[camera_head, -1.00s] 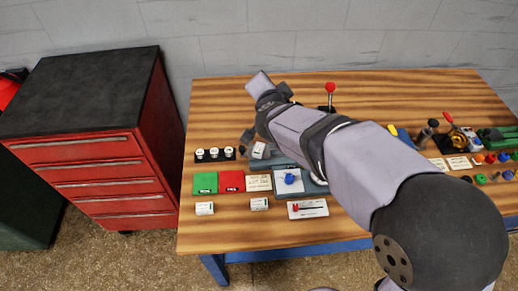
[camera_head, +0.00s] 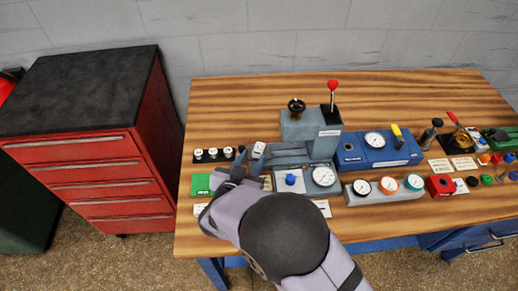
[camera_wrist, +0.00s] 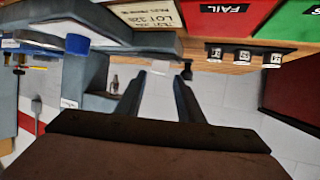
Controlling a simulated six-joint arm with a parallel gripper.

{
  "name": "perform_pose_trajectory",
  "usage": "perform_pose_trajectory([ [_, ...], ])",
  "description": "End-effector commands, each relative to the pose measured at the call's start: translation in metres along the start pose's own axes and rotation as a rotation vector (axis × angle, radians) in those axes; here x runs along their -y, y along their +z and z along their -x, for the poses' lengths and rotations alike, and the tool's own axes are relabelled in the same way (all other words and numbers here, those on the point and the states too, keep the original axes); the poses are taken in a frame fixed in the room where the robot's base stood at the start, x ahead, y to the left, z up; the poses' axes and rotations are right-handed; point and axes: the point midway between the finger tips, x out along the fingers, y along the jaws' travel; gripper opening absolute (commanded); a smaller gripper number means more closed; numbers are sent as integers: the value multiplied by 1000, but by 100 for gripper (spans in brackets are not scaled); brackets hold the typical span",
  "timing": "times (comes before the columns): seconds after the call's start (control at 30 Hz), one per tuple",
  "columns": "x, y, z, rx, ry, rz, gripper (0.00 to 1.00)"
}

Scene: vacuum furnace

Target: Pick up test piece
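A small pale block (camera_head: 259,148), which may be the test piece, stands on the table beside the grey furnace unit. In the wrist view a pale piece (camera_wrist: 162,68) shows beyond and between my fingertips, blurred and hard to identify. My gripper (camera_head: 252,161) is open, its two fingers pointing toward the pale block in the head view. In the wrist view my gripper (camera_wrist: 157,88) has a clear gap between its fingers. I cannot see it touching the block.
A black rack (camera_head: 213,160) with three white pieces is left of my gripper. A green mat (camera_head: 201,184) and a red FAIL mat (camera_wrist: 232,14) lie nearby. The furnace unit (camera_head: 308,128) with a red-knobbed lever stands right. The back table is clear.

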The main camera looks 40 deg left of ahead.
Motion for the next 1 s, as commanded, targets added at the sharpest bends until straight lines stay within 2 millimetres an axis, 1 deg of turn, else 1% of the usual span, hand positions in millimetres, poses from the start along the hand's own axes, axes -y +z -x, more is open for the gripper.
perform_pose_trajectory([
  [0.17,-1,-1,-4,0,1,0,34],
  [0.27,-2,-2,-14,0,3,0,34],
  [0.5,-2,-3,-43,1,2,-1,34],
  [0.6,-2,-2,-50,0,0,-1,34],
  [0.87,-2,-2,-52,0,-1,-1,34],
  [0.9,-2,-2,-52,0,-1,-1,32],
  [0.97,-2,-2,-52,0,-1,-1,18],
  [1.0,-2,-2,-52,0,-1,-1,8],
])
